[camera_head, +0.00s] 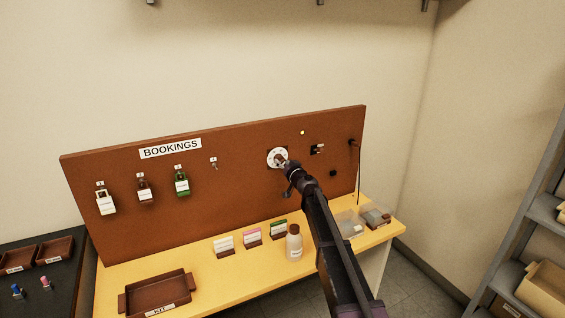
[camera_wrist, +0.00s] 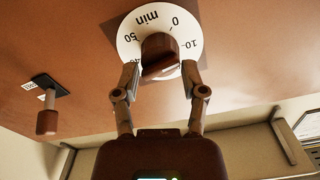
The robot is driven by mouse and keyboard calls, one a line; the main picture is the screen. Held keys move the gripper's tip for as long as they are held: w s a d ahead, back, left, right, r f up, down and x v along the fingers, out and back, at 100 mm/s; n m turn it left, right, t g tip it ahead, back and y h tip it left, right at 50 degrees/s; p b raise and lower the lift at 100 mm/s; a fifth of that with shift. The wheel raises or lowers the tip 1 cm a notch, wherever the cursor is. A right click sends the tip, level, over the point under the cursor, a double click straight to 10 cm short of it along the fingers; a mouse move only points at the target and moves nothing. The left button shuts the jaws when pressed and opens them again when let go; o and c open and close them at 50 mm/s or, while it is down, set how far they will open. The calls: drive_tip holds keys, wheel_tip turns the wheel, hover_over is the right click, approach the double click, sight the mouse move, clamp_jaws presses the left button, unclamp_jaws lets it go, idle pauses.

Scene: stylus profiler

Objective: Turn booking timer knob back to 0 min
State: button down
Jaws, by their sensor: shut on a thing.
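The booking timer knob (camera_wrist: 158,52) is a brown knob on a round white dial (camera_wrist: 132,45) marked in minutes. In the wrist view the 0, 10, 50 and "min" marks can be read; the 40 is partly covered. I cannot tell exactly which mark the knob points to. My gripper (camera_wrist: 160,70) is shut on the knob, one finger on each side of it. In the head view the dial (camera_head: 271,154) is on the brown board, and my gripper (camera_head: 287,167) reaches it from the lower right, hiding part of the knob.
A bottle (camera_head: 294,243) and tray (camera_head: 155,293) stand on the yellow table.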

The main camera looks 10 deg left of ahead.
drive_tip(key=shift+w, duration=0.1)
drive_tip(key=n, duration=0.6)
drive_tip(key=shift+n, duration=0.4)
drive_tip(key=shift+c, duration=0.8)
unclamp_jaws()
drive_tip(key=v, duration=0.8)
drive_tip(key=shift+d, duration=0.1)
drive_tip(key=v, duration=1.2)
